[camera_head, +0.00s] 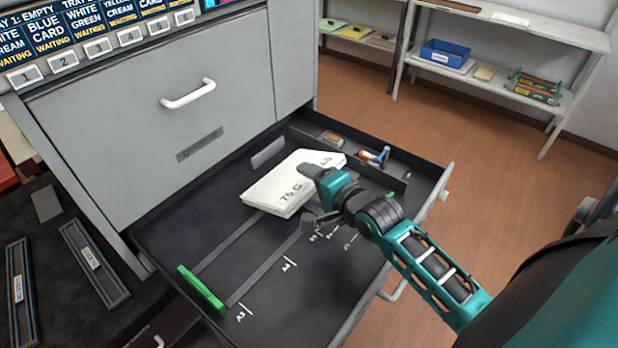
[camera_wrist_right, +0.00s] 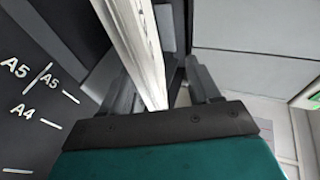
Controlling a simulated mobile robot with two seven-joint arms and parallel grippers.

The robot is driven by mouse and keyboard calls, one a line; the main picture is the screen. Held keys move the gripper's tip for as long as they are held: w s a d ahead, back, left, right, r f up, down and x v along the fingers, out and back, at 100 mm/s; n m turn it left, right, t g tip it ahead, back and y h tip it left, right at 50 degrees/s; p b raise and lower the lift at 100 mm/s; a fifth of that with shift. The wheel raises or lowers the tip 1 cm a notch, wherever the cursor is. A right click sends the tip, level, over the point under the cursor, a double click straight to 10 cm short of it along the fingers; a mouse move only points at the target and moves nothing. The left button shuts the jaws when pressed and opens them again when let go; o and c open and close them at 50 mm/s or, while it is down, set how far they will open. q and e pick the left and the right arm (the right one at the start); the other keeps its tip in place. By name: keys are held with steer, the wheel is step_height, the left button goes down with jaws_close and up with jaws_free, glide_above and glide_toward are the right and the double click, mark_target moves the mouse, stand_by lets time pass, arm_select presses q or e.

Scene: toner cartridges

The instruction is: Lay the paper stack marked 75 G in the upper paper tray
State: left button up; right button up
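The white paper stack (camera_head: 283,190), marked 75 G, is in or just over the open dark paper tray (camera_head: 190,235), turned at an angle to its size marks. Its near end is at my right gripper (camera_head: 313,195). In the right wrist view the stack (camera_wrist_right: 137,45) shows edge-on between the two fingers of the right gripper (camera_wrist_right: 160,90). It is close to the left finger, and a gap shows beside the right finger. I cannot tell whether the stack rests on the tray floor. My left gripper is not in view.
A green guide (camera_head: 202,290) stands at the tray's left end. Small items, including a blue one (camera_head: 381,156), lie in a compartment along its far side. The closed grey drawer front (camera_head: 170,120) stands behind. Shelves (camera_head: 490,80) with a blue bin (camera_head: 446,53) stand beyond open floor.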

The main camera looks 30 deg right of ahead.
steer(key=shift+s+r, duration=0.25)
steer(key=shift+s, duration=0.05)
steer(key=shift+v, duration=1.5)
steer(key=shift+r, duration=0.1)
steer(key=s+d+r, duration=0.1)
steer(key=s+r, duration=0.2)
steer(key=r, duration=0.4)
steer(key=shift+s+d+r, duration=0.15)
steer(key=shift+s+r, duration=0.2)
steer(key=shift+s, duration=0.05)
